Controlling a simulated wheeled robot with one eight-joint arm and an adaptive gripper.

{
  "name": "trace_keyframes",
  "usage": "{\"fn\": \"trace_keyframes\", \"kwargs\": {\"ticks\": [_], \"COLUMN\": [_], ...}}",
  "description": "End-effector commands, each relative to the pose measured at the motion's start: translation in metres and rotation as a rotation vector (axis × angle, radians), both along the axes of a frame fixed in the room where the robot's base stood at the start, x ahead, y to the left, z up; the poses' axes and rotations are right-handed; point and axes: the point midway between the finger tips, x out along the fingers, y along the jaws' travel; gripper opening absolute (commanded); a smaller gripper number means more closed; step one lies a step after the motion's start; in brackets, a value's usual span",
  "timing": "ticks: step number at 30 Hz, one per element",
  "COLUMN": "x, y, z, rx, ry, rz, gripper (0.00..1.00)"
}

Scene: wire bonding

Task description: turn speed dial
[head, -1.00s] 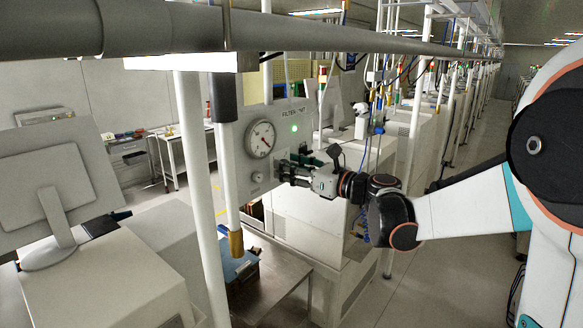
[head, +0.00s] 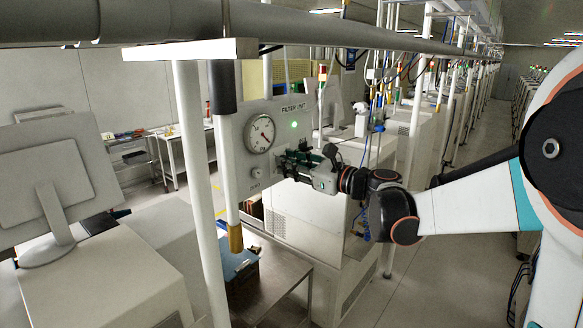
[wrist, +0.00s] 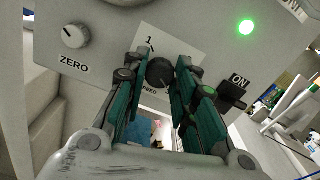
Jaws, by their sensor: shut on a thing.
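The speed dial (wrist: 160,72) is a dark round knob with a small pale mark, on a light label plate reading SPEED with a 1 above it. My gripper (wrist: 161,62) is shut on the dial, one finger on each side of it. In the wrist view the panel looks tilted relative to the fingers. In the head view my gripper (head: 281,162) reaches the front of the filter unit panel (head: 233,150) from the right, and its fingers hide the dial there.
A ZERO knob (wrist: 75,36) is left of the dial. An ON switch (wrist: 233,95) sits close to the right finger, below a lit green lamp (wrist: 245,27). A round gauge (head: 260,134) is above. A white post (head: 200,190) stands left; a metal table (head: 285,280) lies below.

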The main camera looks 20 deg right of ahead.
Motion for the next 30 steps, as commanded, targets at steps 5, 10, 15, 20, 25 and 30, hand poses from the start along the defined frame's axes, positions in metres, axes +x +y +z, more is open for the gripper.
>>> {"fn": "trace_keyframes", "kwargs": {"ticks": [5, 10, 15, 20, 25, 30], "x": [-0.0004, -0.0002, -0.0006, -0.0008, -0.0008, -0.0008], "y": [0.0004, 0.0005, 0.0008, 0.0011, 0.0013, 0.0014], "z": [-0.0018, -0.0017, -0.0017, -0.0018, -0.0020, -0.0021], "rx": [-0.130, -0.261, -0.392, -0.515, -0.647, -0.774], "ry": [-0.096, -0.191, -0.287, -0.376, -0.471, -0.563], "rz": [-0.001, -0.001, -0.001, 0.000, 0.001, 0.001], "gripper": [0.02, 0.02, 0.02, 0.02, 0.02, 0.02]}}
